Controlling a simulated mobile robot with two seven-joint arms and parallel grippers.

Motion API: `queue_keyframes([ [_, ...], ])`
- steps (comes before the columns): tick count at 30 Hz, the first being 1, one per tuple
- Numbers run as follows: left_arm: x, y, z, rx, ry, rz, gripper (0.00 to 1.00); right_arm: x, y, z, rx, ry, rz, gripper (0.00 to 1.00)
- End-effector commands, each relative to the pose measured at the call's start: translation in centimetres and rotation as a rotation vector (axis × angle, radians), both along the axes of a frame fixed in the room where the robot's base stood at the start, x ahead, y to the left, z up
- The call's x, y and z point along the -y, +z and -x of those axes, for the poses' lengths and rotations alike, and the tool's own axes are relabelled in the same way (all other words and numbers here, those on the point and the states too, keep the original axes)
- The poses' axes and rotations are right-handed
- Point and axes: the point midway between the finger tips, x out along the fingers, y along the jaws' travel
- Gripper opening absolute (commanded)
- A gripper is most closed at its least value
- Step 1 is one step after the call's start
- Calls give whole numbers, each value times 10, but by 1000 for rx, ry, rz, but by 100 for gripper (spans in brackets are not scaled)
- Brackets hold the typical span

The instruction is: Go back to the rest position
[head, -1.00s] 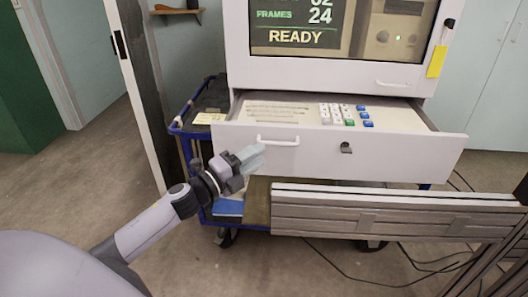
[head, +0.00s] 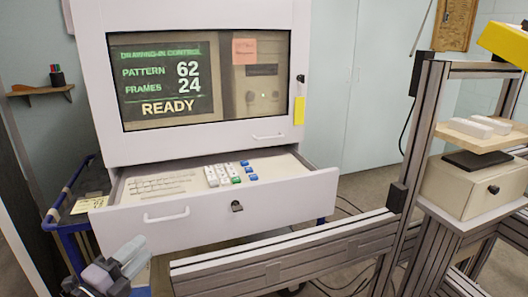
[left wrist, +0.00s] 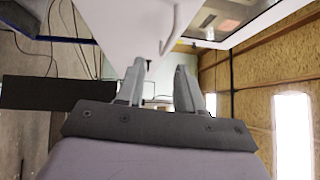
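My left gripper (head: 128,258) is at the lower left of the head view, in front of the open drawer (head: 205,232) and below its left handle. In the left wrist view, its two fingers (left wrist: 160,85) stand apart with nothing between them. The drawer's white front shows beyond the fingers in that view. My right gripper is in neither view.
A white control cabinet (head: 200,140) shows "READY" on its screen (head: 160,85). Its drawer stands open with a keypad (head: 225,174). A metal frame rail (head: 290,250) crosses the front.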

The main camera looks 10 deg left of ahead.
Motion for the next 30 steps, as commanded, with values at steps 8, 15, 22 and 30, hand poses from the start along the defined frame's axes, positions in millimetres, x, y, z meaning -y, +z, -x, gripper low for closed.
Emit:
queue_keyframes([
  [8,50,-77,90,-479,201,717,37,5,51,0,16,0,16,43],
  [15,102,-125,186,-858,432,1233,37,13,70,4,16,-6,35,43],
  [22,121,-135,215,-967,510,1380,37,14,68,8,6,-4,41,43],
  [30,121,-136,215,-966,508,1377,37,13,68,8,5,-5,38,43],
])
